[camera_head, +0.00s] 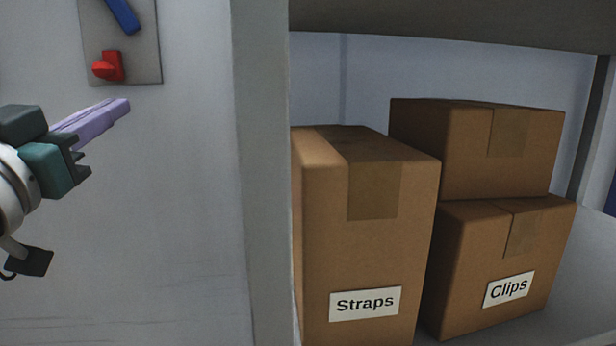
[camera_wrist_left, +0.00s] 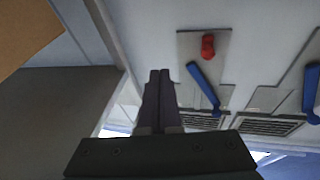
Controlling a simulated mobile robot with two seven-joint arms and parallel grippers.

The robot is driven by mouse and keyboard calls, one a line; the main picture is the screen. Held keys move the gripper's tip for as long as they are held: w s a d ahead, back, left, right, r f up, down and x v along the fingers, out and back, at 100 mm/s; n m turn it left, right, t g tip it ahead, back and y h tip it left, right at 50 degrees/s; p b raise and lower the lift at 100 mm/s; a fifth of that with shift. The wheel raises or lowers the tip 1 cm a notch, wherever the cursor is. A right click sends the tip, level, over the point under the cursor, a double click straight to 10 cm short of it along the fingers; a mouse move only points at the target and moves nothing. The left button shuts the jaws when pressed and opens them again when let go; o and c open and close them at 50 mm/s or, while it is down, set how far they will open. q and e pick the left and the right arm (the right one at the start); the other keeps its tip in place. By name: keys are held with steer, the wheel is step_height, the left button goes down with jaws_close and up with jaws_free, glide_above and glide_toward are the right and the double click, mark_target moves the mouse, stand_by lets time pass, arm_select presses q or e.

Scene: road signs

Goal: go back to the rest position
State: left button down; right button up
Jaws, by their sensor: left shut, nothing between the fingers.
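My left gripper (camera_head: 122,106) comes in from the left in the head view, with a teal body and lavender fingers. Its fingers are together with nothing between them, and point right and slightly up. In the picture their tips lie just below a grey wall plate (camera_head: 143,62); I cannot tell the gap in depth. In the left wrist view the shut fingers (camera_wrist_left: 160,76) look dark and point up. My right gripper is not in view.
The plate carries a red knob (camera_head: 107,67) and a blue handle (camera_head: 124,14). Another blue handle (camera_wrist_left: 311,92) shows in the wrist view. Right of a grey post (camera_head: 262,170), a shelf holds a Straps box (camera_head: 370,255), a Clips box (camera_head: 500,250) and an upper box (camera_head: 465,150).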

arm_select(q)
steer(key=s+d+f+m+g+h+p, duration=0.1)
steer(key=s+d+f+g, duration=0.35)
steer(key=s+f, duration=0.2)
steer(key=s+d+f+m+g+h+p, duration=0.2)
steer(key=s+d+f+g, duration=0.1)
steer(key=s+f+g, duration=0.4)
steer(key=s+a+f+n+g+y, duration=0.1)
steer(key=s+f+g, duration=0.2)
steer(key=s, duration=0.4)
steer(key=s+a+f+n+g+y+p, duration=0.1)
steer(key=s+f+g+y, duration=0.1)
steer(key=s, duration=0.6)
steer(key=shift+f+g, duration=0.55)
steer(key=shift+f, duration=0.4)
steer(key=shift+s, duration=0.1)
